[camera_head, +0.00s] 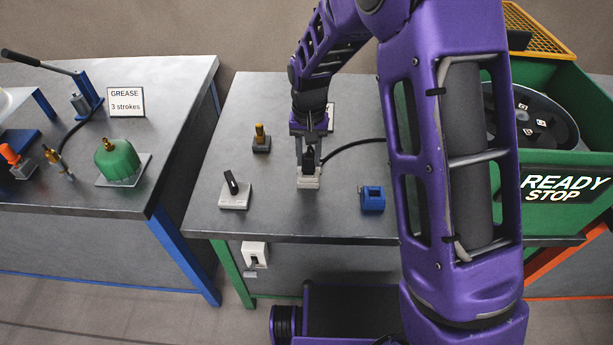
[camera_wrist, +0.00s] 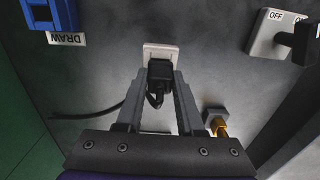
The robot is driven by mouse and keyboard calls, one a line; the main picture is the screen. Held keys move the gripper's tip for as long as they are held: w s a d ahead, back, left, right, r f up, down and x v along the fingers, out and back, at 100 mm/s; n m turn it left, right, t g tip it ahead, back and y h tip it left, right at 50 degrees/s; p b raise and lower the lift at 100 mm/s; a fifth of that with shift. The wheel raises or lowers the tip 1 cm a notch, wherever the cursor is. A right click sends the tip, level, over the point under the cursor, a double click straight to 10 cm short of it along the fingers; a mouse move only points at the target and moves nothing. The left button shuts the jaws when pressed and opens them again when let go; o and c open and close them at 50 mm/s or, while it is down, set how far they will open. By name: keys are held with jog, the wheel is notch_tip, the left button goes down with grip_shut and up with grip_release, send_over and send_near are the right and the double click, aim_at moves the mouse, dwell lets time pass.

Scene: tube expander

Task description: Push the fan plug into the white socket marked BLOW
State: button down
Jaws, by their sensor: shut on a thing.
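The black fan plug (camera_head: 309,158) is held between the two fingers of my gripper (camera_head: 309,162). In the wrist view, my gripper (camera_wrist: 162,75) is shut on the plug (camera_wrist: 160,70), with its lead looping back between the fingers. The white socket (camera_head: 308,183) stands on the middle table directly below the plug. In the wrist view, the white socket (camera_wrist: 161,50) shows just beyond the plug, in line with it. The plug's front end meets or overlaps the socket; I cannot tell how deep it sits. No BLOW marking is readable.
A blue socket (camera_head: 372,200), marked DRAW in the wrist view (camera_wrist: 50,14), stands right of the white one. A lever switch (camera_head: 235,195) marked OFF is to the left. A brass fitting (camera_head: 261,139) stands behind. The black cable (camera_head: 352,145) runs right behind my arm.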

jog(key=shift+f, duration=0.3)
jog(key=shift+c, duration=0.2)
grip_release()
jog(key=shift+o, duration=0.2)
dwell(0.4)
